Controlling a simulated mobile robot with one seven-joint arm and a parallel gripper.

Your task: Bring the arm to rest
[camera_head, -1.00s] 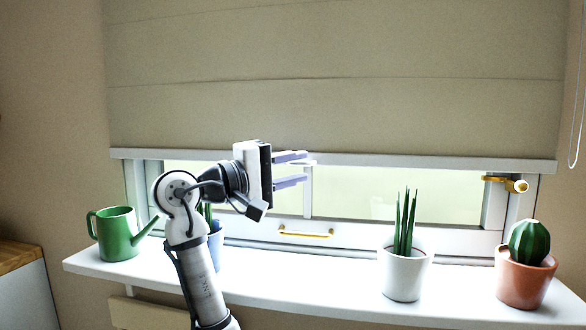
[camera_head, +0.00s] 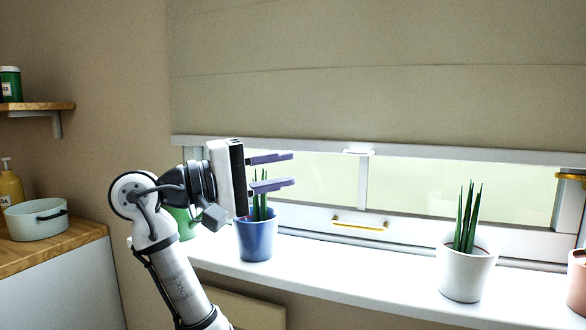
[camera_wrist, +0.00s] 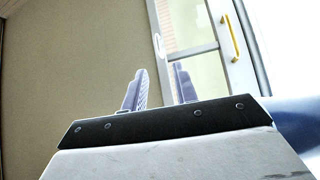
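My arm is raised and bent in front of the window sill. My gripper (camera_head: 291,170) points to the right in the head view, its two purple fingers apart with nothing between them. It also shows in the wrist view (camera_wrist: 160,88), where a gap is visible between the fingers. The blue pot (camera_head: 256,240) with a spiky plant stands on the sill just beyond and below the fingers in the picture. I cannot tell the depth gap between them.
The white sill (camera_head: 350,270) also bears a white plant pot (camera_head: 464,275), a terracotta pot (camera_head: 577,285) at the right edge and a green can (camera_head: 186,224) partly behind my arm. A counter at left holds a pale pot (camera_head: 37,221) and a yellow bottle (camera_head: 9,187). A blind (camera_head: 380,80) hangs above.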

